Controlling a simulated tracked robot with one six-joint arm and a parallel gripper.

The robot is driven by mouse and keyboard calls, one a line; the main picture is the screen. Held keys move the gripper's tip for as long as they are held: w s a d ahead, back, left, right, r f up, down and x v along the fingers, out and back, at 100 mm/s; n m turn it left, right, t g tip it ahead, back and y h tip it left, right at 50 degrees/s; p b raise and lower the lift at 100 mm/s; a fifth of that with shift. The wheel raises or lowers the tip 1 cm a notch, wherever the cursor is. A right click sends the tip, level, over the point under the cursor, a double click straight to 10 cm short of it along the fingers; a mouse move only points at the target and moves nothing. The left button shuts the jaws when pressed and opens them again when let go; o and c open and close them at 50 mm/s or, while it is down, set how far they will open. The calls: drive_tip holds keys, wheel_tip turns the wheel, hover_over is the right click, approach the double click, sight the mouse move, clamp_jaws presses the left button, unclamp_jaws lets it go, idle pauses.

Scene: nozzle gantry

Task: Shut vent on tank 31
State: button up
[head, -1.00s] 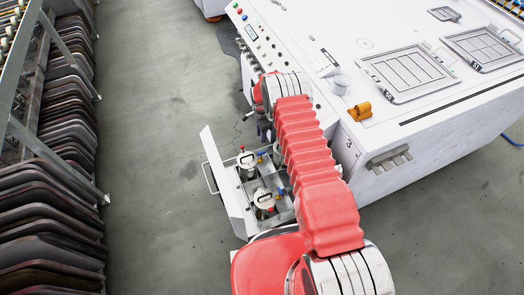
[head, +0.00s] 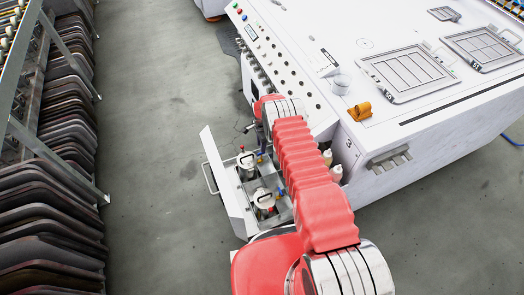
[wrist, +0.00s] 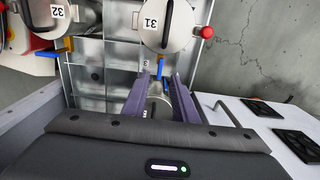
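Tank 31 (wrist: 168,25), a round metal lid with a black handle and number tag, is at the top of the wrist view. A red knob (wrist: 207,32) sticks out on its right. A small blue and yellow fitting (wrist: 160,62) is on the tank's near side, just beyond my fingertips. My gripper (wrist: 162,76) points at it with two purple fingers apart. In the head view, tank 31 (head: 246,163) seems to be the farther tank; my gripper is mostly hidden there.
Tank 32 (wrist: 58,15) stands left of tank 31, with its own blue fitting (wrist: 70,59). Both sit in an open drawer (head: 226,188) beside the white machine (head: 400,130). Racked dark parts (head: 55,205) line the left. The floor between is clear.

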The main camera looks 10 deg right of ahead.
drive_tip(key=shift+f, duration=2.7)
drive_tip(key=shift+c, duration=0.5)
clamp_jaws()
drive_tip(key=shift+d, duration=0.15)
